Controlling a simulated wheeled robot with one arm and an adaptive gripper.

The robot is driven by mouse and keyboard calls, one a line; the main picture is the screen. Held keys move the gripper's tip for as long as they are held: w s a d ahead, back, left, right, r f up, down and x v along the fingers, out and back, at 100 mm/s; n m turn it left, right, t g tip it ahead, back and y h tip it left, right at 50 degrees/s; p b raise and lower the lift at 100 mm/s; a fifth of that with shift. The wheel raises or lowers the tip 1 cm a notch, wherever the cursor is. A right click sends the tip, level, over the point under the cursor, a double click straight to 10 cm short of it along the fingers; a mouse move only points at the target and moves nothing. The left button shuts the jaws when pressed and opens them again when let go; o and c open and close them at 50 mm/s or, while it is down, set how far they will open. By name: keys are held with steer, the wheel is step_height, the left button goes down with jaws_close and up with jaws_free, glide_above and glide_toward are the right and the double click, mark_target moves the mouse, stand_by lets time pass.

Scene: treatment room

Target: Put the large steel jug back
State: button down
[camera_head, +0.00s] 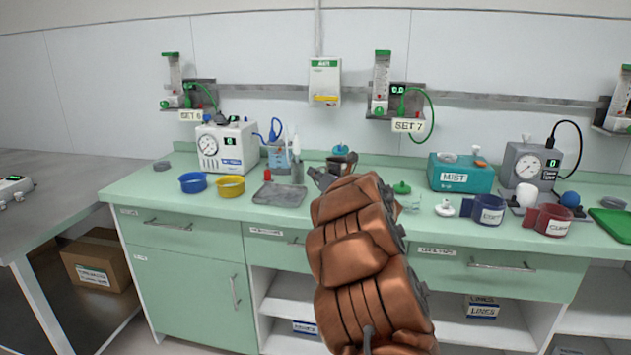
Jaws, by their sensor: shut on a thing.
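My copper-coloured arm rises from the bottom centre over the green counter. My gripper (323,177) is at its far end, small and partly hidden by the arm. It is shut on a dark grey metal vessel (343,160), which looks like the large steel jug. Most of the vessel is hidden behind the gripper and arm, so I cannot tell whether it touches the counter. A smaller grey steel cylinder (297,172) stands just left of the gripper.
A grey tray (280,196), a yellow bowl (230,187) and a blue bowl (193,182) are left on the counter (150,192). A teal MIST box (461,174), a gauge unit (532,166) and rolled cuffs (489,210) stand right. A green-lidded item (402,188) is close to my arm.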

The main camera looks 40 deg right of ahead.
steer(key=shift+w+d+f+p, duration=0.15)
steer(key=shift+w+d+f, duration=0.15)
steer(key=shift+f, duration=0.3)
steer(key=shift+w+d+f+p, duration=0.1)
steer(key=shift+w+d+f, duration=0.2)
steer(key=shift+f, duration=0.25)
steer(key=shift+w+d+f+p, duration=0.15)
steer(key=shift+w+d+f, duration=0.15)
steer(key=shift+f, duration=0.3)
steer(key=c, duration=1.3)
jaws_free()
steer(key=b+v, duration=0.1)
steer(key=v, duration=1.1)
steer(key=shift+b, duration=0.3)
